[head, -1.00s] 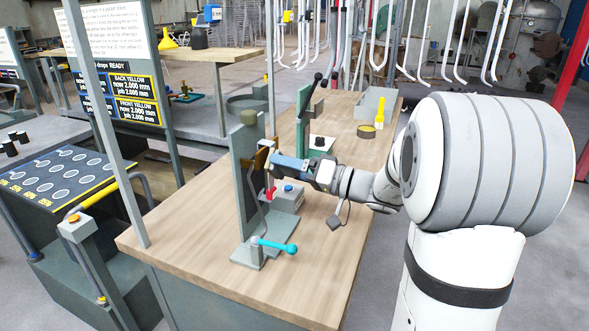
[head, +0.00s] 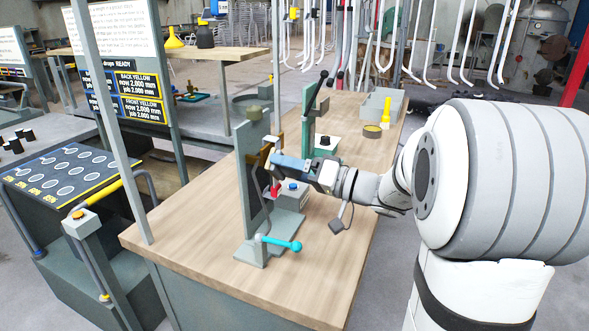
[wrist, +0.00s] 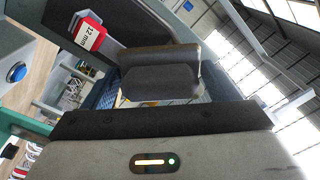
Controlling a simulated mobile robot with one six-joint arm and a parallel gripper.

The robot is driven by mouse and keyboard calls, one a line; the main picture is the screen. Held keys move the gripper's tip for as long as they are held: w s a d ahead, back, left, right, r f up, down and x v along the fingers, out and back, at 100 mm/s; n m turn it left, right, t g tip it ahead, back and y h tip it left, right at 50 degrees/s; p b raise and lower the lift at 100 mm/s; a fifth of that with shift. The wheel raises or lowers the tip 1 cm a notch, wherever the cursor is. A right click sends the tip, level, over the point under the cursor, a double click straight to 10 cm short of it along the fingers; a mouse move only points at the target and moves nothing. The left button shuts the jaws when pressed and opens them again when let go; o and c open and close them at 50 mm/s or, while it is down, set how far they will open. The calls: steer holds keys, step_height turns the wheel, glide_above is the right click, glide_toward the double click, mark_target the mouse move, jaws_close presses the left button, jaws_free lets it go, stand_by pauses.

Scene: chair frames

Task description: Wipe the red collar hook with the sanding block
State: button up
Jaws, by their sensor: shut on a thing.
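The red collar (head: 275,190) shows low on the near side of the upright grey fixture plate (head: 253,185). A red tag (wrist: 89,33) marked "12 mm" is at upper left in the wrist view. My gripper (head: 279,158) reaches in from the right, close to the plate and above the red collar. It is shut on a dark block (wrist: 160,80), seen at the middle of the wrist view, which I take for the sanding block. A brown piece (head: 279,145) shows at the gripper's tip. I cannot tell whether the block touches the hook, whose shape is mostly hidden.
A cyan-handled lever (head: 280,243) stands at the fixture's foot. A grey box with a blue button (head: 292,186) sits beside the plate. A second green upright (head: 307,125) stands behind. The wooden bench (head: 215,245) is clear at its front.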

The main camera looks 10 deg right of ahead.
steer(key=shift+r, duration=0.15)
steer(key=shift+r, duration=0.6)
steer(key=shift+w+d, duration=0.1)
steer(key=shift+d, duration=0.05)
steer(key=shift+w+d+b, duration=0.5)
steer(key=shift+w+b, duration=0.2)
stand_by(0.3)
steer(key=shift+w+d+b, duration=0.5)
steer(key=shift+w+d, duration=0.05)
steer(key=shift+w, duration=0.25)
